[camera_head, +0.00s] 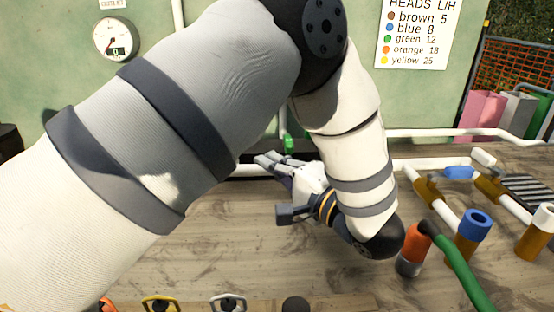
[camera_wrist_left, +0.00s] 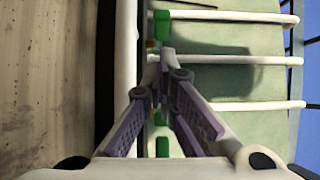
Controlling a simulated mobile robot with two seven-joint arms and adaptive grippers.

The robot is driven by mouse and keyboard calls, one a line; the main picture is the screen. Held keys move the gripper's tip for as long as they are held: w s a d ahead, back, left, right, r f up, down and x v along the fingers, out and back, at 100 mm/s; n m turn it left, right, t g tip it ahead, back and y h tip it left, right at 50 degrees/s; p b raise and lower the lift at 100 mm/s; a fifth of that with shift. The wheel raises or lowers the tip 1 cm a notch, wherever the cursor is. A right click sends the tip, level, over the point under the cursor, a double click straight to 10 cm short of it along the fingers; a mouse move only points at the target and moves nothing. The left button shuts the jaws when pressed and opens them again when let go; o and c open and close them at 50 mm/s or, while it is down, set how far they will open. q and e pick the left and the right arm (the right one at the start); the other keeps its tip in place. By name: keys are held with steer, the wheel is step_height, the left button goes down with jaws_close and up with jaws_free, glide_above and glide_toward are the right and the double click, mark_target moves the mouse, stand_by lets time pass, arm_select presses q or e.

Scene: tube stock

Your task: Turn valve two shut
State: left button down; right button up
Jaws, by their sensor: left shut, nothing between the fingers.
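A green valve part (camera_head: 288,143) sits at the foot of a thin white upright pipe, just behind my left gripper in the head view. My left gripper (camera_head: 266,160) is near the wall-side pipe, its fingers pointing left. In the left wrist view, my left gripper's fingertips (camera_wrist_left: 165,78) are together with nothing between them. That view shows a green block (camera_wrist_left: 162,25) beyond the fingertips and another green block (camera_wrist_left: 162,147) nearer, between the fingers' bases. The fingers partly hide the valve row. No number is readable, so I cannot tell which is valve two. My right gripper is not in view.
A gauge (camera_head: 116,39) and a sign (camera_head: 418,33) are on the green wall. Blue-topped (camera_head: 473,224) and orange (camera_head: 413,243) cylinders and a green hose (camera_head: 462,268) stand at the bench's right.

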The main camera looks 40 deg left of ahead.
mark_target(252, 165)
arm_select(q)
steer(key=x, duration=0.7)
